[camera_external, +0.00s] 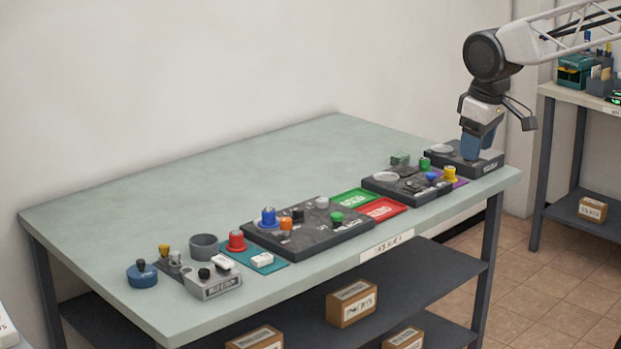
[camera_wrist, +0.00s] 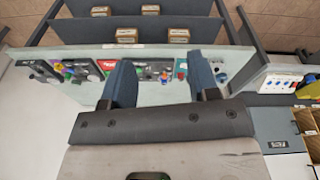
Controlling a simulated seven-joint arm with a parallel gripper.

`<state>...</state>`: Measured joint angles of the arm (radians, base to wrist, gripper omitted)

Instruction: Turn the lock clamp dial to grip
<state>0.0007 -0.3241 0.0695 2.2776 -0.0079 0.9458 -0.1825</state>
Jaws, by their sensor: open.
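I cannot tell which control is the lock clamp dial; the labels are too small to read. My gripper (camera_external: 476,148) points down at the table's right end, over or just above a dark panel (camera_external: 489,163); contact is unclear. In the wrist view my gripper (camera_wrist: 162,85) has its two blue fingers wide apart with nothing held between them. The fingers hide part of the row of controls.
A middle dark panel (camera_external: 385,189) and a larger panel (camera_external: 335,236) carry several coloured knobs. A blue round dial (camera_external: 141,280) and a grey block (camera_external: 215,288) stand at the left. The back of the green-grey table (camera_external: 250,165) is clear. Boxes (camera_external: 352,305) sit below.

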